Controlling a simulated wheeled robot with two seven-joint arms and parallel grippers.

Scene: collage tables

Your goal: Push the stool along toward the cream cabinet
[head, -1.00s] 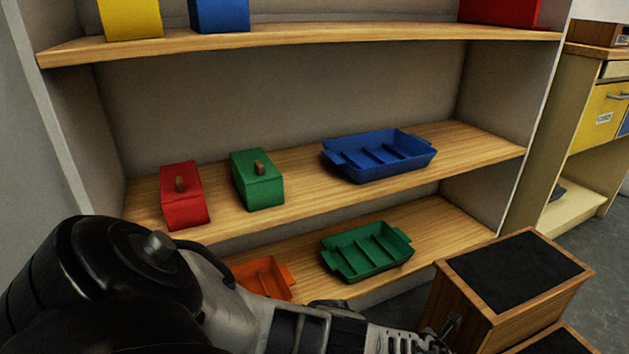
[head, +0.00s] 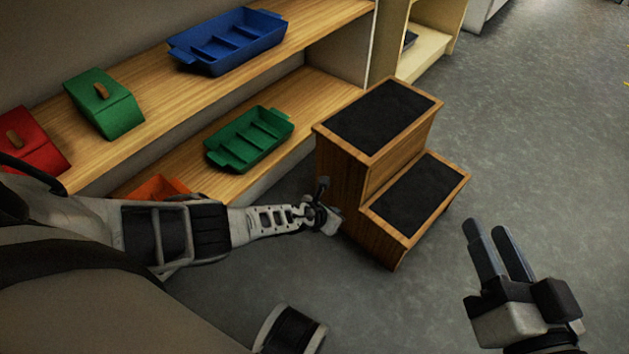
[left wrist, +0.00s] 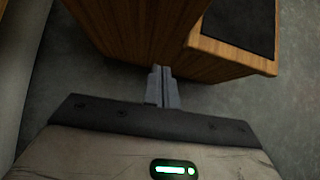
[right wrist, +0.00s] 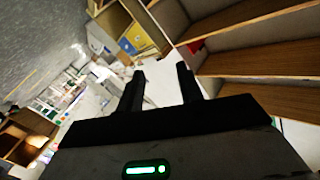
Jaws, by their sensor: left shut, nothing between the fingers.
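The stool (head: 410,195) is a two-step wooden one with black treads, upright on the floor beside the shelf's right end. The left wrist view shows its wooden side (left wrist: 140,35) close up. My left gripper (head: 330,212) is shut and empty, low at the side of the stool facing me. Its fingertips (left wrist: 162,72) are right at that side; I cannot tell if they touch. My right gripper (head: 486,228) is open and empty, over the floor right of the stool. The cream cabinet (head: 432,42) stands beyond the stool, partly cut off by the top edge.
The wooden shelf (head: 310,105) runs along the left. It holds a blue tray (head: 228,42), a green tray (head: 250,138), an orange tray (head: 155,187), a green box (head: 104,103) and a red box (head: 30,145). The grey floor (head: 530,130) right of the stool is clear.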

